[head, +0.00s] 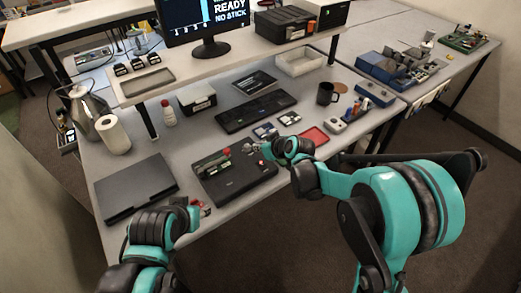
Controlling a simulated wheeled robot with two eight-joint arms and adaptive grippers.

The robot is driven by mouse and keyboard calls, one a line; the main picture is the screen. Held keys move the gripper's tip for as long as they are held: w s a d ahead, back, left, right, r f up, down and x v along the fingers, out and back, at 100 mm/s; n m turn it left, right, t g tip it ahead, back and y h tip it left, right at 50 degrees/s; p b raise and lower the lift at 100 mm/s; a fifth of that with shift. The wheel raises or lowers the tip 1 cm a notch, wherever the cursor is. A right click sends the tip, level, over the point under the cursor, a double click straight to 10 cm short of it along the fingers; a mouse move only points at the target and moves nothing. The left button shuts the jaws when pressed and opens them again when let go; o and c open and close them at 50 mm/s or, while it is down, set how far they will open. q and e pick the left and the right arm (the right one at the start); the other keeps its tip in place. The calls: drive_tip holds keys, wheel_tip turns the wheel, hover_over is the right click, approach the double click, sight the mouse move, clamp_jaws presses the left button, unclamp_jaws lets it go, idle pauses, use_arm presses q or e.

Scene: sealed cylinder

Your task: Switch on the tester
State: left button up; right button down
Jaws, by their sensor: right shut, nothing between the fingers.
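The tester appears to be the flat black box (250,183) on the near part of the bench. A green part (212,163) and a small red knob (227,152) show on its top left; its switch is too small to make out. My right gripper (258,148) is shut and empty over or just beyond the tester's far right corner; I cannot tell whether it touches. My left gripper (203,208) is low at the bench's front edge, left of the tester, too small to tell open or shut.
A closed dark laptop (135,187) lies left of the tester, and a keyboard (256,111) behind it. A raised shelf with a monitor (208,20) spans the back.

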drive_tip(key=w+r+p+v, duration=0.1)
drive_tip(key=p+v, duration=0.1)
drive_tip(key=v, duration=0.7)
drive_tip(key=shift+a, duration=0.35)
drive_tip(key=shift+r, duration=0.1)
drive_tip(key=s+d+f+m+h+b, duration=0.2)
drive_tip(key=s+d, duration=0.6)
drive_tip(key=s, duration=0.4)
drive_tip(key=s+d+f+m+g+h+b, duration=0.1)
drive_tip(key=s+d+f+m+h+b, duration=0.2)
drive_tip(key=s+d+m+b, duration=0.2)
drive_tip(key=s+d, duration=0.3)
drive_tip(key=s, duration=0.4)
drive_tip(key=shift+f+h, duration=0.35)
drive_tip(key=shift+h, duration=0.05)
